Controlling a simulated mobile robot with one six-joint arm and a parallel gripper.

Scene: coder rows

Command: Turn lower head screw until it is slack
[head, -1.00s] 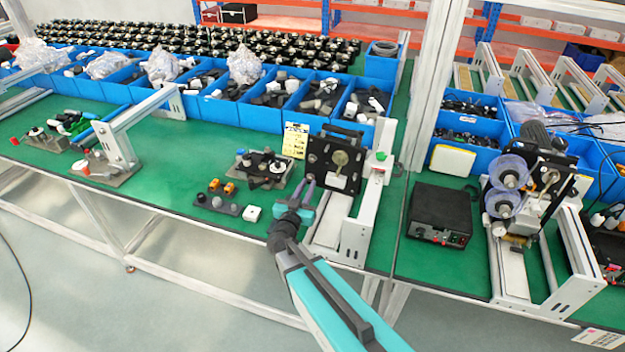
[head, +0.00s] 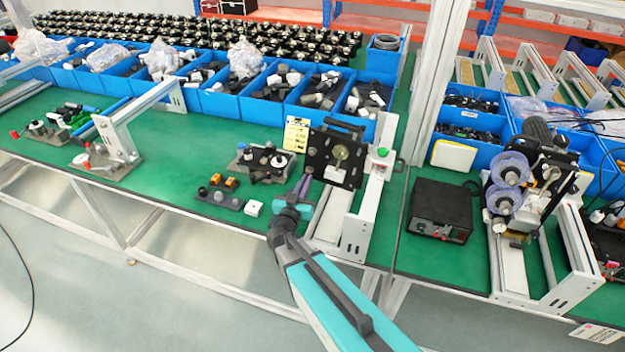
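A black plate-shaped head (head: 322,160) with a round metal part (head: 340,152) on its face stands on a light metal frame (head: 366,215) at the bench's front edge. The lower head screw is too small to make out. My gripper (head: 304,184) is at the lower left of the black head, its fingertips pointing up toward the head's lower edge. The fingers are seen nearly edge-on, so I cannot tell whether they touch the head, hold anything or stand apart.
A small block with knobs (head: 225,196) and a dark fixture (head: 265,160) lie left of my gripper. A black box (head: 440,208) and a second machine (head: 520,185) stand to the right. Blue bins (head: 235,103) line the back.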

